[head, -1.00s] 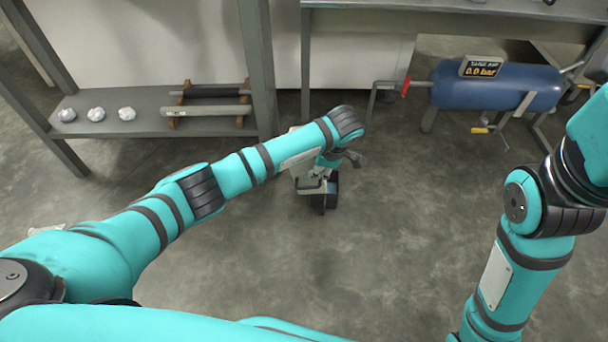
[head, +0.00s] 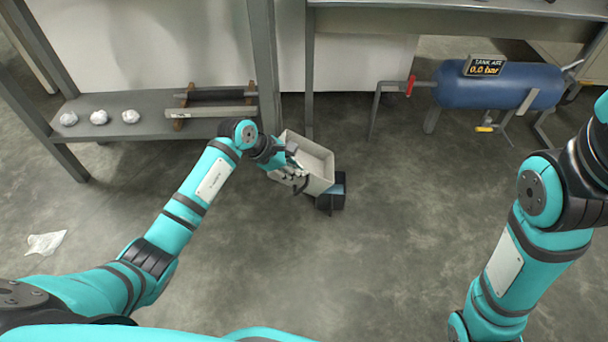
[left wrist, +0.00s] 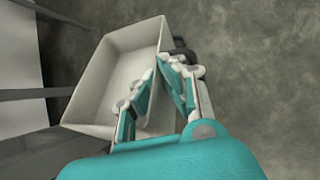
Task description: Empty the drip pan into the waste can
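A pale grey, open-topped rectangular container (head: 318,152) is left of the middle in the head view. It also fills much of the left wrist view (left wrist: 105,72); its visible inside looks bare. I cannot tell whether it is the drip pan or the waste can. A dark box with blue on it (head: 334,194) is at its lower right, partly hidden. My left gripper (head: 297,166) is at the container's near wall. In the left wrist view its fingers (left wrist: 158,70) converge over the rim; whether they grip it is unclear. My right gripper is out of view.
A low shelf (head: 150,108) with several rods and crumpled white balls is at the left. A blue tank (head: 510,88) with a gauge reading 0.0 bar is at the right. A white scrap (head: 46,242) lies on the floor at the left. The central floor is clear.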

